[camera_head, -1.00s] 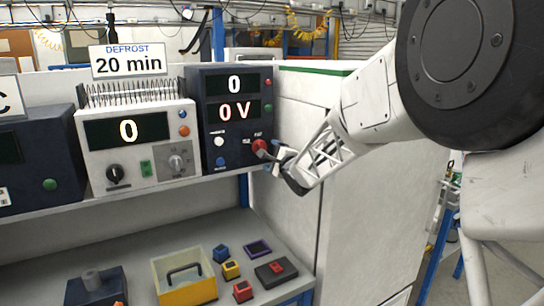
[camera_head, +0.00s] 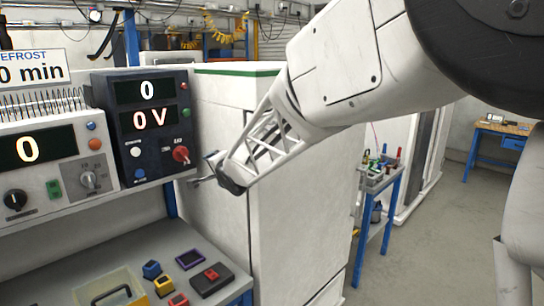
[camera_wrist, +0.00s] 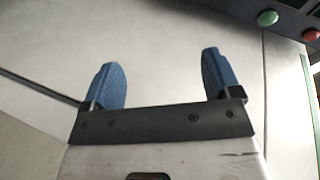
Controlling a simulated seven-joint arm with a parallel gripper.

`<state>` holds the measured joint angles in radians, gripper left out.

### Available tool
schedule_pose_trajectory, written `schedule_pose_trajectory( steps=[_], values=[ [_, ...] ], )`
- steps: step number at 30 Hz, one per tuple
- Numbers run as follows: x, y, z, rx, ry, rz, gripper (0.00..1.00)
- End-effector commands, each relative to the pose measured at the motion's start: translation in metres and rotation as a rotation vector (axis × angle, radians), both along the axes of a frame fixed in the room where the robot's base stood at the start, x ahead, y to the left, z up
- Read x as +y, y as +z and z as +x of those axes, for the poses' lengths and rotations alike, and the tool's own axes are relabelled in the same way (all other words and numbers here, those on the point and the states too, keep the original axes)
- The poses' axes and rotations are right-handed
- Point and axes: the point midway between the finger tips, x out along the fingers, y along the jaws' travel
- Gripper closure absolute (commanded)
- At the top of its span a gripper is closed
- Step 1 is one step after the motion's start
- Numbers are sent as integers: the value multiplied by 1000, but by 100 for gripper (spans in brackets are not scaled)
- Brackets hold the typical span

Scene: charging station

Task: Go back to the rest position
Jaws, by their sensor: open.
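My gripper (camera_head: 202,171) is just to the right of the dark power unit (camera_head: 150,125), in front of the white cabinet (camera_head: 225,120). In the wrist view my gripper (camera_wrist: 160,82) shows two blue fingers wide apart with nothing between them. Behind the fingers is a plain pale surface. The red knob (camera_head: 181,155) on the power unit is clear of the fingers, with a gap between them. The unit's displays read 0 and 0 V.
A pale unit (camera_head: 50,150) with a display reading 0 stands on the shelf at left. Below are a yellow bin (camera_head: 110,290), small coloured blocks (camera_head: 152,270) and a dark box with a red top (camera_head: 212,280). A blue-legged cart (camera_head: 378,185) stands right of the cabinet, near open floor (camera_head: 430,230).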

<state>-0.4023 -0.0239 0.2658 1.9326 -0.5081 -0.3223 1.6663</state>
Motion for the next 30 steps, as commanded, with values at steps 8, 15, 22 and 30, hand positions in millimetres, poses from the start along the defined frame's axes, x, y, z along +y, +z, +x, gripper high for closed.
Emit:
schedule_pose_trajectory(
  steps=[8,15,22,30],
  values=[
    [-81,1,-59,4,-14,-395,16],
    [-161,-2,-116,85,-20,-637,16],
    [-230,-9,-180,201,1,-800,16],
    [-292,-24,-266,349,82,-938,16]
  ],
)
